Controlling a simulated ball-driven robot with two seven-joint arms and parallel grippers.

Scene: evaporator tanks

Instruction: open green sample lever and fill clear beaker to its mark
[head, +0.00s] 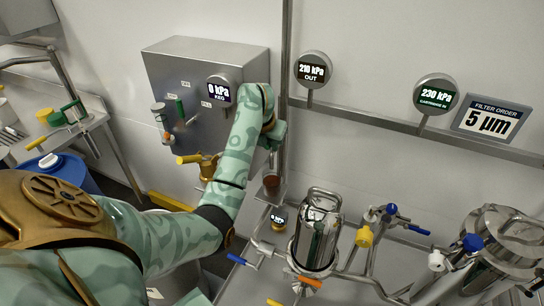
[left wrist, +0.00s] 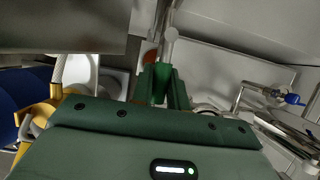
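My left gripper (head: 275,138) is at the vertical steel pipe right of the grey panel box, and my forearm hides part of it. A small beaker (head: 271,184) with brown-red content stands below the gripper on a small shelf (head: 268,195). Its mark is too small to see. My right gripper is not in view.
A steel canister (head: 317,235) stands in front of the shelf, amid piping with blue, yellow and orange handles. A larger steel tank (head: 495,245) is at right. The panel box (head: 190,120) and gauges (head: 313,70) are on the wall. A side table (head: 95,105) is at left.

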